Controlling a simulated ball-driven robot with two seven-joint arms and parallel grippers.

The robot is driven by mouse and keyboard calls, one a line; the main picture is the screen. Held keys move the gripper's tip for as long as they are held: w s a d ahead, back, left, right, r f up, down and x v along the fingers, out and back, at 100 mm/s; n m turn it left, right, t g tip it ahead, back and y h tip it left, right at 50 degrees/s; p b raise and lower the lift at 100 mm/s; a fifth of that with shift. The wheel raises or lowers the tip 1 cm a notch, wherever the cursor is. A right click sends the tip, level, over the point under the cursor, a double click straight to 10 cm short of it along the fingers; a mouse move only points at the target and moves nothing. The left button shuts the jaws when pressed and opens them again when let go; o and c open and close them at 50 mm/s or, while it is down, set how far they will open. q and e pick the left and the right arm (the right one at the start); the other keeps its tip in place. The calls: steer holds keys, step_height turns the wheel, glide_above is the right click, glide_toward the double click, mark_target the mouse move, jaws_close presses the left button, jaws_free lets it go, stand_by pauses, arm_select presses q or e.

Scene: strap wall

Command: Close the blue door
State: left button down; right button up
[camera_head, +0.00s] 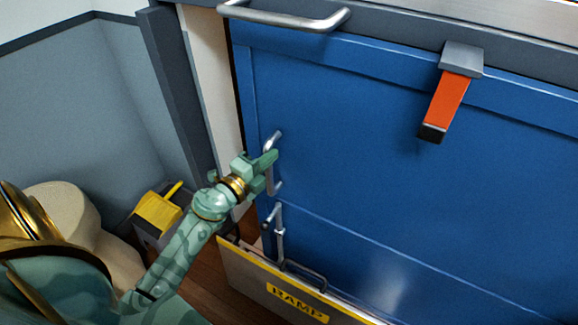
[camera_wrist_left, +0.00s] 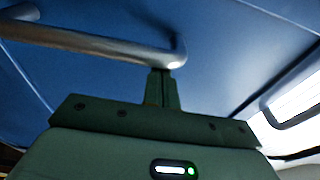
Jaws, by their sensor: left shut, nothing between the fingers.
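The blue door (camera_head: 350,130) fills the middle and right of the head view. A dark line and a cream strip show along its left edge; how far it stands open I cannot tell. A silver vertical handle (camera_head: 277,187) sits near that edge. My left gripper (camera_head: 272,158) is at this handle, its fingers shut with nothing between them. In the left wrist view the shut fingertips (camera_wrist_left: 162,72) are close to the handle bar (camera_wrist_left: 100,42); they overlap its end in the picture, and I cannot tell if they touch. My right gripper is not in view.
A grey post (camera_head: 180,90) stands left of the door. An orange strap (camera_head: 447,100) hangs at the top right, and a metal bar handle (camera_head: 285,18) is above. A panel marked RAMP (camera_head: 298,302) is below. A yellow-topped box (camera_head: 157,212) stands on the wooden floor at left.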

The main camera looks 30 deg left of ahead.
arm_select(q)
steer(key=s+a+b, duration=0.2)
steer(key=a+b, duration=0.5)
steer(key=a, duration=2)
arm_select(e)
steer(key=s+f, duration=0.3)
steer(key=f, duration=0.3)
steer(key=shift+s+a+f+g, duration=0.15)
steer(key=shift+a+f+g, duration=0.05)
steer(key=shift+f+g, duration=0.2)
arm_select(q)
steer(key=shift+s+r, duration=0.1)
steer(key=shift+r, duration=0.05)
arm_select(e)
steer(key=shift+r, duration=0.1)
